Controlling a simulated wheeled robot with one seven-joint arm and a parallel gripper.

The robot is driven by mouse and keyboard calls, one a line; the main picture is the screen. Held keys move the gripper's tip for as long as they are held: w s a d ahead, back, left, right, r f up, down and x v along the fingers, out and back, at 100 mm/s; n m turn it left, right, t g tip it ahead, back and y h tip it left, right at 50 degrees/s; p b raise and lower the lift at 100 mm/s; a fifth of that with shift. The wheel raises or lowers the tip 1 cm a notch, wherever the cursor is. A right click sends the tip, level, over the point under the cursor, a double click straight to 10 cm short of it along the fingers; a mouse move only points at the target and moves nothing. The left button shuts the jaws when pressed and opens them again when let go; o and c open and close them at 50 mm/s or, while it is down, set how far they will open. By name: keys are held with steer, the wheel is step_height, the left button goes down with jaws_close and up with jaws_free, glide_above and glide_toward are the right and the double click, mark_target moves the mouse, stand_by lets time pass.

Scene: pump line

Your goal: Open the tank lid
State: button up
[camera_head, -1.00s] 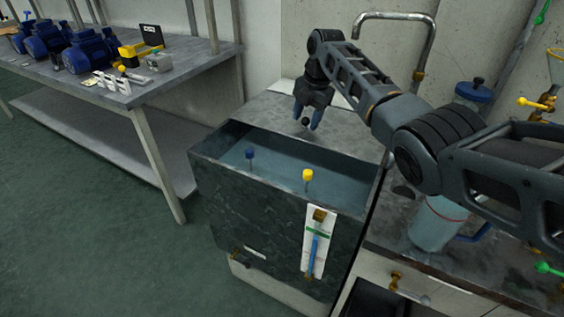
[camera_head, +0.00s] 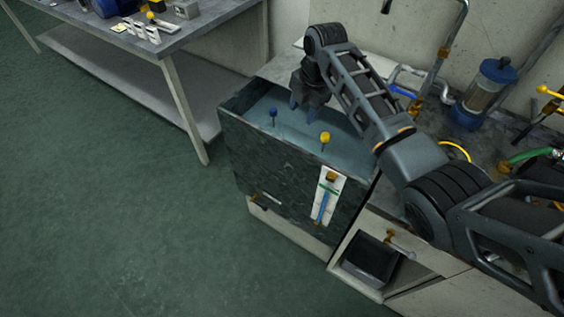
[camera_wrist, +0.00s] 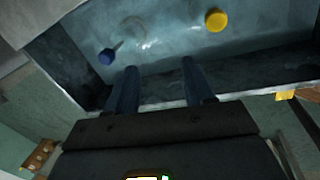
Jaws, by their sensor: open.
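The tank (camera_head: 290,178) is a dark grey box whose top stands largely uncovered, showing bluish liquid inside. A blue knob (camera_head: 273,113) and a yellow knob (camera_head: 325,138) stick up on thin stems; both also show in the wrist view, blue (camera_wrist: 107,57) at left and yellow (camera_wrist: 215,20) at right. A flat grey panel (camera_head: 283,67), seemingly the lid, lies behind the opening. Its black knob is hidden behind my gripper. My gripper (camera_head: 306,104) points down over the back of the opening. In the wrist view its fingers (camera_wrist: 160,68) are apart with nothing between them.
A gauge (camera_head: 324,200) with a blue column is on the tank front. A workbench (camera_head: 195,38) stands at left. A blue-capped canister (camera_head: 487,90), pipes and a yellow ring (camera_head: 455,150) are at right. A dark bin (camera_head: 370,262) sits below. The green floor in front is clear.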

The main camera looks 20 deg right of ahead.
steer(key=s+a+r, duration=0.2)
steer(key=s+r, duration=0.1)
steer(key=r, duration=0.4)
steer(key=s+a+f+m+t+y+b, duration=0.1)
steer(key=s+a+f+m, duration=0.2)
steer(key=s+a+f, duration=0.1)
steer(key=s+a+f+m+t+y+b, duration=0.1)
steer(key=s+a+f+m+t, duration=0.1)
steer(key=f, duration=0.6)
steer(key=shift+s+a+f+m+t, duration=0.35)
steer(key=shift+s+a+m, duration=0.45)
steer(key=shift+s+a, duration=0.85)
steer(key=shift+s+d, duration=0.25)
steer(key=shift+d, duration=0.05)
